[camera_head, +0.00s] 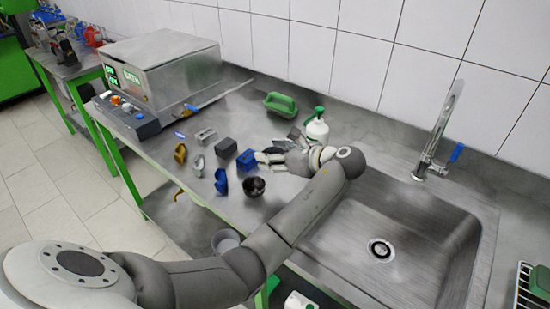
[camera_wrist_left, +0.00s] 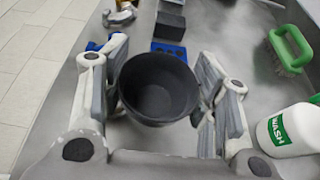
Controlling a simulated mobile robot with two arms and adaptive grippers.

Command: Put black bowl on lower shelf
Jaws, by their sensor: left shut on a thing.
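The black bowl (camera_wrist_left: 158,88) sits between the two finger pads of my left gripper (camera_wrist_left: 160,100) in the left wrist view, with its opening facing the camera. In the head view the left gripper (camera_head: 272,158) is shut on the bowl (camera_head: 274,150), which is mostly hidden by the fingers. It is at the worktop (camera_head: 180,155), near the blue block; I cannot tell if the bowl touches the surface. The lower shelf (camera_head: 178,222) shows in part under the worktop. My right gripper is not in view.
A blue block (camera_head: 246,160), grey block (camera_head: 226,147), dark round part (camera_head: 254,187) and other small parts crowd the worktop left of the gripper. A wash bottle (camera_head: 317,130) and green brush (camera_head: 281,103) stand behind. The sink (camera_head: 400,215) is right.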

